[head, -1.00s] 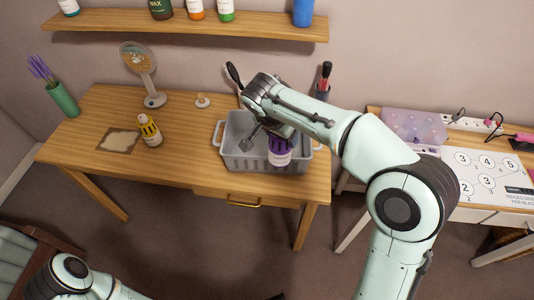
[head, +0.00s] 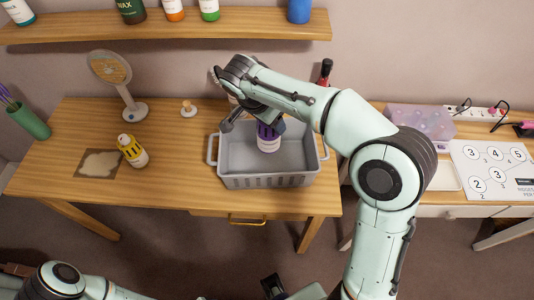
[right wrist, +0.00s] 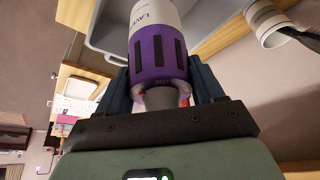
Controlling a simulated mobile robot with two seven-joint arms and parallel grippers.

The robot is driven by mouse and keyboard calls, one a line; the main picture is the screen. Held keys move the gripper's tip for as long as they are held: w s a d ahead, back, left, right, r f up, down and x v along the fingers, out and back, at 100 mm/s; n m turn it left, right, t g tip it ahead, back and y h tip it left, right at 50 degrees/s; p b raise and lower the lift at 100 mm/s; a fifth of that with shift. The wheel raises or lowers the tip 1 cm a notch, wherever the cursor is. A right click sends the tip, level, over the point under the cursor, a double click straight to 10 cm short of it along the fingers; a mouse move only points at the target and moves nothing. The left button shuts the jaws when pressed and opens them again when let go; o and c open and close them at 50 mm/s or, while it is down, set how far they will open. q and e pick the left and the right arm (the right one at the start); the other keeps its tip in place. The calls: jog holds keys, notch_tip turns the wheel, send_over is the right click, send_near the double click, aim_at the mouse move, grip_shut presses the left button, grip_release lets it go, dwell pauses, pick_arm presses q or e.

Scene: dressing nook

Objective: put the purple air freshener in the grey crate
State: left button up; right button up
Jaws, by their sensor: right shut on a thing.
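The purple air freshener (head: 268,140) has a white label and a slotted purple top. My right gripper (head: 264,122) is shut on its top end and holds it roughly upright within the outline of the grey crate's opening. I cannot tell whether its base touches the crate floor. The grey crate (head: 268,182) stands on the wooden desk and has a handle at each side. In the right wrist view the air freshener (right wrist: 160,52) sits between the two fingers, with the crate (right wrist: 104,36) beyond it. A dark part at the bottom edge may be my left gripper (head: 274,287); its jaws are unclear.
A brush cup (right wrist: 266,22) is close by the crate. A shelf (head: 170,27) with bottles hangs above.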

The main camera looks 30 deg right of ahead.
aim_at(261, 144)
notch_tip(261, 144, down, 15)
jog(key=b, duration=0.1)
dwell(0.3)
jog(key=shift+w, duration=0.1)
jog(key=shift+f, duration=0.15)
jog(key=o, duration=1.5)
jog(key=v, duration=1.2)
jog(key=shift+d, duration=0.1)
